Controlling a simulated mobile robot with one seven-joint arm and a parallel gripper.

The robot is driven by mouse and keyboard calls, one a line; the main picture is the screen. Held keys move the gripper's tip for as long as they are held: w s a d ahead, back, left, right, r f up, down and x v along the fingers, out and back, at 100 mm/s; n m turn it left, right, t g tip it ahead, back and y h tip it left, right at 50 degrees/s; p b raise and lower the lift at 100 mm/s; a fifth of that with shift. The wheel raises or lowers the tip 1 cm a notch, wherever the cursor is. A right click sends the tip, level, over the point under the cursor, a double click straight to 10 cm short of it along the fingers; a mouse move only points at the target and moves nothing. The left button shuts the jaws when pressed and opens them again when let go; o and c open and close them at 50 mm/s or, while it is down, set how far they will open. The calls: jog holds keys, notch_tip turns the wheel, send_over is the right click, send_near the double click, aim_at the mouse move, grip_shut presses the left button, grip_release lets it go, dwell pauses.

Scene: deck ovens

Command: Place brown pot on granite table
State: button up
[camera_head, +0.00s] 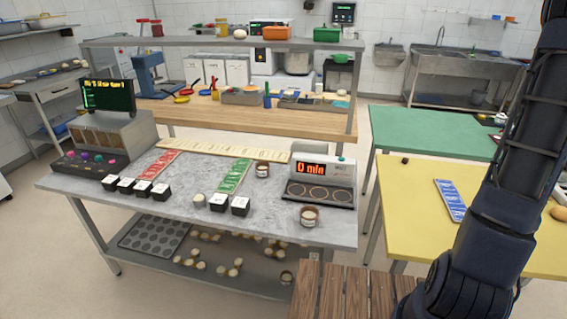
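The grey speckled granite table (270,228) stands left of centre in the head view. A small brown pot (310,221) with a pale top stands upright near its front right edge, in front of the timer device. My dark arm crosses the right side of the view, but my gripper is not visible.
The timer device (321,185) reads "0 min". Several black boxes (219,203) and colored strips lie on the granite table, with bare stone along its front. A yellow table (415,190) and a green table (420,135) stand right. A wooden slatted surface (345,293) is in front.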

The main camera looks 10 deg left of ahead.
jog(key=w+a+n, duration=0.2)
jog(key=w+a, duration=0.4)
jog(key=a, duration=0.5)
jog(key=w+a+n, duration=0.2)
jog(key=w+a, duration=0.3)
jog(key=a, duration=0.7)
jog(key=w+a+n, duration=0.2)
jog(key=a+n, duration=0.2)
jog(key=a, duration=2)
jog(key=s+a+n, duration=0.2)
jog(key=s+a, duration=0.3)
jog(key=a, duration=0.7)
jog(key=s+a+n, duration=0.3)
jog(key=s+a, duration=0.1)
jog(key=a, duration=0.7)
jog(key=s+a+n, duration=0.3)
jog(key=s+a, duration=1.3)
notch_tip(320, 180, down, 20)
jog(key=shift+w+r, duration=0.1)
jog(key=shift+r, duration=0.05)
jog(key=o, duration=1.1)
